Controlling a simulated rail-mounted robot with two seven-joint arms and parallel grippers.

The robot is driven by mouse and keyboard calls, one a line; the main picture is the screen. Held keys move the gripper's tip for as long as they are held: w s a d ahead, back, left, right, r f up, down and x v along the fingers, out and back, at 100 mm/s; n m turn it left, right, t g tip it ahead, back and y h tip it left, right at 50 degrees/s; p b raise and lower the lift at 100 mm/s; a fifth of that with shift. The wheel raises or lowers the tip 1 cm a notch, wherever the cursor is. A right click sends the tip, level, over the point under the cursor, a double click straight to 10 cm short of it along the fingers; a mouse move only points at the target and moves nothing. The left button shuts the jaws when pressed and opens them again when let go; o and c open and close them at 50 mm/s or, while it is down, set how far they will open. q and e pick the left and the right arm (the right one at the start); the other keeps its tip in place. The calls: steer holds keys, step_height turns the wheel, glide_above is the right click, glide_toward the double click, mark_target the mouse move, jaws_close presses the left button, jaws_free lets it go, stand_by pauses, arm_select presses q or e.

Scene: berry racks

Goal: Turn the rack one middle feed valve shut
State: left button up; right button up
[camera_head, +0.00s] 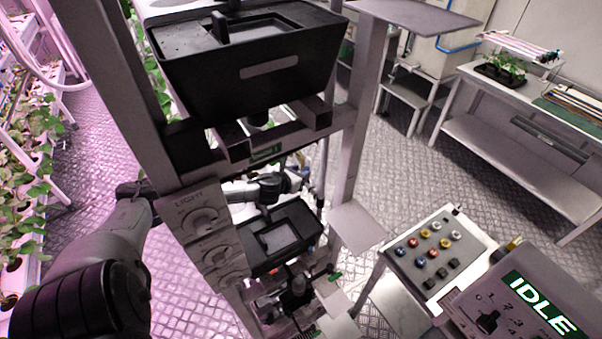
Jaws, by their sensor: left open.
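The rack (355,130) stands in the middle of the view, with a green label (267,152) on its crossbar. Its upper black tank (250,75) sits above a lower black tray (270,243). My left arm passes behind the rack's left post, and its gripper (297,178) shows small between the two black containers, partly hidden by the rack. Its fingers are open, and I see nothing held. A small green handle (335,276) is at the lower right of the rack; I cannot tell whether it is the middle feed valve. My right gripper cannot be made out.
Panels with round dials, the top one marked LIGHT (198,213), are on the rack's left post. A button box (437,250) and a console reading IDLE (540,305) stand at lower right. Plants (30,190) line the left. A bench (520,150) stands at back right, with open floor before it.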

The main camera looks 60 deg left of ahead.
arm_select(q)
steer(key=shift+w+a+f, duration=0.1)
steer(key=shift+w+f, duration=0.05)
steer(key=shift+w, duration=0.2)
steer(key=shift+c, duration=0.4)
jaws_close()
